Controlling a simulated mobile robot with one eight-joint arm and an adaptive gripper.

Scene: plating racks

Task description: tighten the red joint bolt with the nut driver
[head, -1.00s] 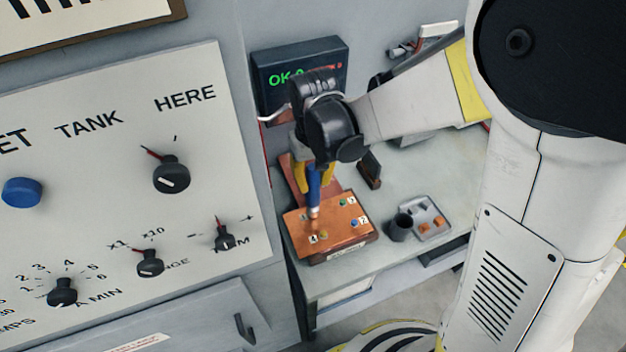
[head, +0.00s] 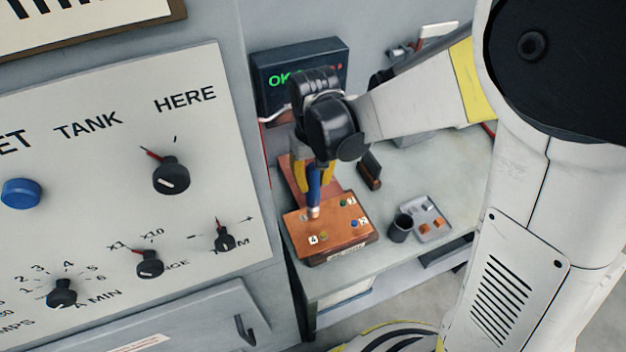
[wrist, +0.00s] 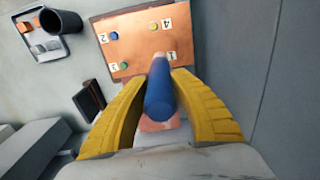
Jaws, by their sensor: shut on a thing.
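The nut driver (head: 314,184) has a blue handle and a pale copper-coloured lower end. My gripper (wrist: 160,84) is shut on its handle, with one yellow finger on each side. The driver stands nearly upright over the copper-coloured plate (head: 335,243), its lower end at the plate's far left part, by label 1 in the wrist view. Green, blue and yellow bolts show at the other labels. The red bolt is not visible; the driver covers the spot by label 1. I cannot tell whether the driver's socket sits on a bolt.
A dark cup (head: 401,228) and a grey tray (head: 430,236) with orange and grey pieces stand right of the plate. A dark upright block (head: 370,170) is behind them. A display (head: 290,68) reading OK stands behind my gripper. A control panel (head: 110,170) is close on the left.

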